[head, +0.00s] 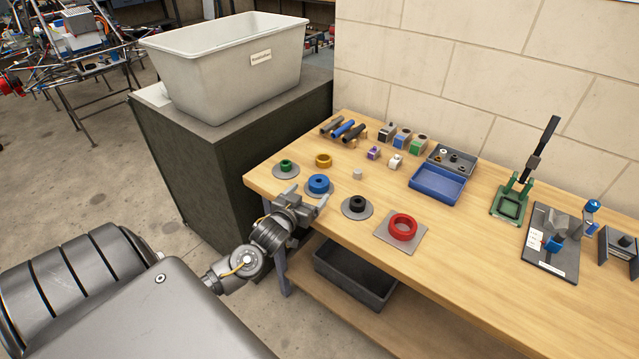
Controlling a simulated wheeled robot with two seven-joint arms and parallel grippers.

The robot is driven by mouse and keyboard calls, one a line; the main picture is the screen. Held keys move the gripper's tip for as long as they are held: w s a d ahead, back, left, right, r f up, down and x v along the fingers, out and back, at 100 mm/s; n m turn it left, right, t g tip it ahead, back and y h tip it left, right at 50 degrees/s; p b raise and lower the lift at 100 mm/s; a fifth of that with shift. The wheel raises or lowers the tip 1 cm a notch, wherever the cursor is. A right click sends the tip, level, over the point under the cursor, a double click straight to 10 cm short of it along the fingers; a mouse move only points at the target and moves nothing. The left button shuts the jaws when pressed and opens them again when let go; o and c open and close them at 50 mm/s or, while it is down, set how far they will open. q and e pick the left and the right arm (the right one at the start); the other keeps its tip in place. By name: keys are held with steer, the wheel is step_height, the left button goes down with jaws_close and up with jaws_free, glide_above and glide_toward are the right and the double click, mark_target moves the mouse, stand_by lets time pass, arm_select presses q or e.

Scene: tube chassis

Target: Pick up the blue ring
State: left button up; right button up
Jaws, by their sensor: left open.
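The blue ring (318,183) lies on a round grey plate (309,191) near the front left edge of the wooden table. My left gripper (305,202) is open and empty, in front of the ring at the table's edge. Its fingers point toward the right and back, and no contact with the ring can be made out. My right gripper is not in the head view.
Rings lie around: green (286,166), yellow (323,160), black (357,203) and red (403,226). A blue tray (438,184) is farther right. A dark cabinet (215,170) stands left of the table.

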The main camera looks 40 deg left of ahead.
mark_target(314, 187)
arm_select(q)
steer(key=shift+r, duration=0.15)
steer(key=p+x, duration=0.1)
steer(key=x, duration=0.4)
steer(key=shift+p, duration=0.3)
steer(key=shift+r, duration=0.1)
steer(key=shift+c, duration=0.5)
steer(key=c, duration=1)
steer(key=shift+c, duration=0.5)
